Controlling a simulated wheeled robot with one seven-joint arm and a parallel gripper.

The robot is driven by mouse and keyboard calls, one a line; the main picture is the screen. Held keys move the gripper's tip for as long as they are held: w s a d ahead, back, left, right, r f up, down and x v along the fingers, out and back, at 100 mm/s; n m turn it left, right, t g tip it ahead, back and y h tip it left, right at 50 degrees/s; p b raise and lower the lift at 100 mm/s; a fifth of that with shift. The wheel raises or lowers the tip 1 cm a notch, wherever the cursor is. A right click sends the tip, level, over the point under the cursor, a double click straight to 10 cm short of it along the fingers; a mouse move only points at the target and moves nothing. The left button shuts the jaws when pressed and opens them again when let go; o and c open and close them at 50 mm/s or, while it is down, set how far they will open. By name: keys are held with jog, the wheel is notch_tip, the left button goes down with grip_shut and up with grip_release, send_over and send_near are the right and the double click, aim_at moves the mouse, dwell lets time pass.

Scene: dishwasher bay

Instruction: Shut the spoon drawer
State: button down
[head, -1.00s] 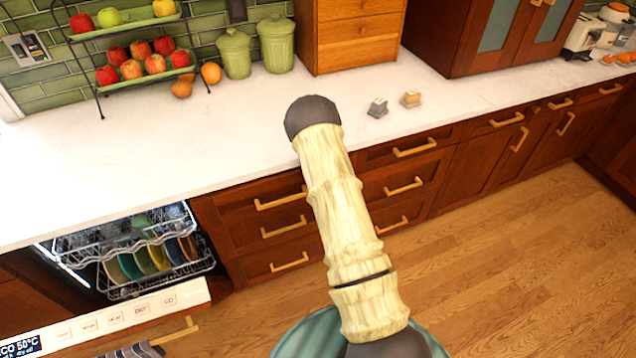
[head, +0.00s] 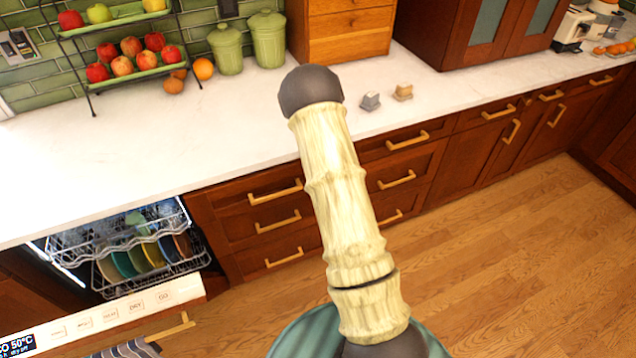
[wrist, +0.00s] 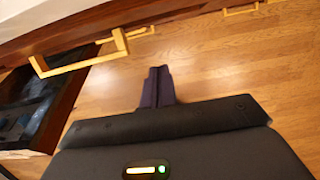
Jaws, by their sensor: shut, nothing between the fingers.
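My gripper (wrist: 158,86) is in the lower middle of the wrist view. Its dark fingers are together and empty, over the wood floor and apart from the handles. In the wrist view, a dark, open, box-like space with a brown side wall (wrist: 62,112) stands at the left edge. It looks like a pulled-out drawer, with unclear dark contents; I cannot make out spoons. A yellow handle (wrist: 80,66) is above and left of my fingers. In the head view my arm hides my gripper and part of the drawer fronts (head: 235,228). The visible fronts look shut.
The dishwasher stands open at lower left, with a rack of plates (head: 150,262) and its door panel (head: 120,310). The white counter (head: 200,130) runs above the drawers. Wood floor (head: 500,250) is clear to the right.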

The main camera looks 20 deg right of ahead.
jog(key=shift+v, duration=2.15)
jog(key=s+a+r+m, duration=0.4)
jog(key=s+m, duration=0.4)
jog(key=m, duration=0.4)
jog(key=s+a+r+m, duration=0.5)
jog(key=s+m, duration=0.3)
jog(key=m, duration=0.4)
jog(key=s+a+r+m, duration=0.5)
jog(key=s+m, duration=0.4)
jog(key=m, duration=0.3)
jog(key=shift+a+r, duration=0.25)
jog(key=shift+r, duration=0.35)
jog(key=shift+s, duration=0.1)
